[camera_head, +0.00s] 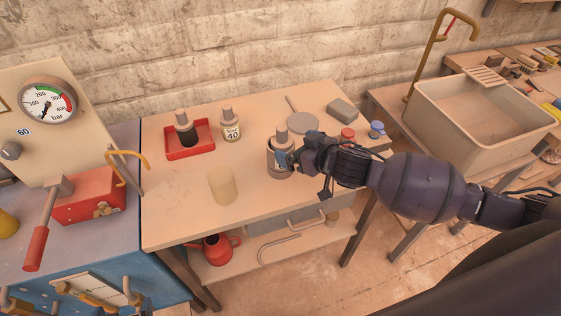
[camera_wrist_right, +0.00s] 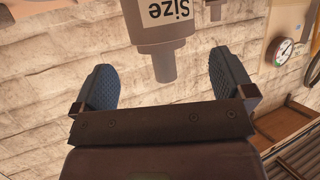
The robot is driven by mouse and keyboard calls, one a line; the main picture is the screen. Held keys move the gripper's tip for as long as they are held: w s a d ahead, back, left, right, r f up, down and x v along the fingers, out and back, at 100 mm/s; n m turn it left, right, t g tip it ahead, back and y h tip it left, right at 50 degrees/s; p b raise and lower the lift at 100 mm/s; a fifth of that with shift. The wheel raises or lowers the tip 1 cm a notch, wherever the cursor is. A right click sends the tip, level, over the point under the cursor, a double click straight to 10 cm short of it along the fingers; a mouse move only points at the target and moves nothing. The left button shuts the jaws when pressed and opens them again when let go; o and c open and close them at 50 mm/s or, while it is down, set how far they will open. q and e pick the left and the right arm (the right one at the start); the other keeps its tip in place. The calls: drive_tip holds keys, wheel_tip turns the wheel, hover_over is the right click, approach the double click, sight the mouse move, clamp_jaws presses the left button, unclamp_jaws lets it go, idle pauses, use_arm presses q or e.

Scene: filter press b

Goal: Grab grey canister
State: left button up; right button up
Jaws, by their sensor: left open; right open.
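A grey canister (camera_head: 279,148) with a narrower neck on top stands upright near the middle of the table. My right gripper (camera_head: 302,172) is beside it on its right side, partly covering it. In the right wrist view the canister (camera_wrist_right: 158,20) appears upside down, with a label reading "Size". Its neck (camera_wrist_right: 164,66) points between the two blue fingers of the right gripper (camera_wrist_right: 172,84). The fingers are spread, with a visible gap on both sides of the neck. My left gripper is not in view.
The wooden table (camera_head: 180,225) also holds a red tray (camera_head: 190,153) with a dark bottle, a bottle labelled 40 (camera_head: 230,128), a translucent beige cylinder (camera_head: 222,186), a round grey disc (camera_head: 303,122) and small red and blue items. A sink (camera_head: 450,125) stands right.

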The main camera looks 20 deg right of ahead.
sight(288, 147)
drive_tip(key=shift+s+f+x, duration=0.1)
drive_tip(key=shift+f+x, duration=0.05)
drive_tip(key=shift+x, duration=0.85)
drive_tip(key=shift+s+f+x, duration=0.1)
drive_tip(key=shift+x, duration=0.9)
drive_tip(key=shift+s+f+x, duration=0.1)
drive_tip(key=shift+f+x, duration=0.05)
drive_tip(key=shift+x, duration=0.8)
drive_tip(key=shift+w+a, duration=0.1)
drive_tip(key=c, duration=1.4)
drive_tip(key=shift+r, duration=0.1)
drive_tip(key=shift+c, duration=0.2)
